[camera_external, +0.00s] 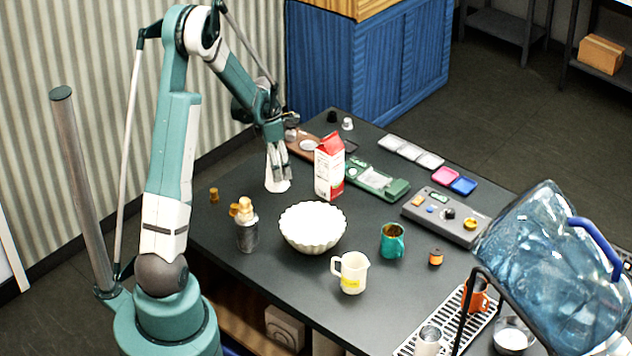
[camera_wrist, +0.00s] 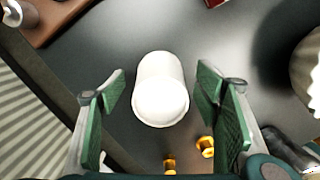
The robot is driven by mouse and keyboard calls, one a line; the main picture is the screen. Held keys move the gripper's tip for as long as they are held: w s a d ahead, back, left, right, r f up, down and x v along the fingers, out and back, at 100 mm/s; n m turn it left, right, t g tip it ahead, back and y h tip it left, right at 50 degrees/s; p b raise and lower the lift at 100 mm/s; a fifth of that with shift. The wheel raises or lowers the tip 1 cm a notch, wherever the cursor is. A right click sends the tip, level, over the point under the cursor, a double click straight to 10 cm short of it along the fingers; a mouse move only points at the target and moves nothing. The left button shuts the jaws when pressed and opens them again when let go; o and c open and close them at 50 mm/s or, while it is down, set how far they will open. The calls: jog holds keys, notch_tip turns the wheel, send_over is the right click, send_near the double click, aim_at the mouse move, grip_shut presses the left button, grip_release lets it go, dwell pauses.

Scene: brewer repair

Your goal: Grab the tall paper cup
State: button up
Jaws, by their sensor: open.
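The tall paper cup (camera_wrist: 161,88) is plain white and stands on the dark table, in the middle of the wrist view. A smooth white round end faces the camera. In the external view the cup (camera_external: 278,186) shows only in part, below and behind my fingers. My gripper (camera_external: 277,166) is open and points down over it. In the wrist view the green pads of my gripper (camera_wrist: 162,90) lie to the left and right of the cup, with dark table visible on both sides of it.
A red and white carton (camera_external: 329,167) stands just right of the cup. A white fluted bowl (camera_external: 313,228) and a grey canister (camera_external: 247,236) are nearer the camera. Two small brass pieces (camera_wrist: 206,147) (camera_wrist: 169,166) lie near the gripper. A brown board (camera_external: 303,147) lies behind.

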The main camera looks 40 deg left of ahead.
jog(key=shift+w+d+f, duration=0.1)
jog(key=shift+f, duration=1)
jog(key=shift+c, duration=0.4)
jog(key=c, duration=0.6)
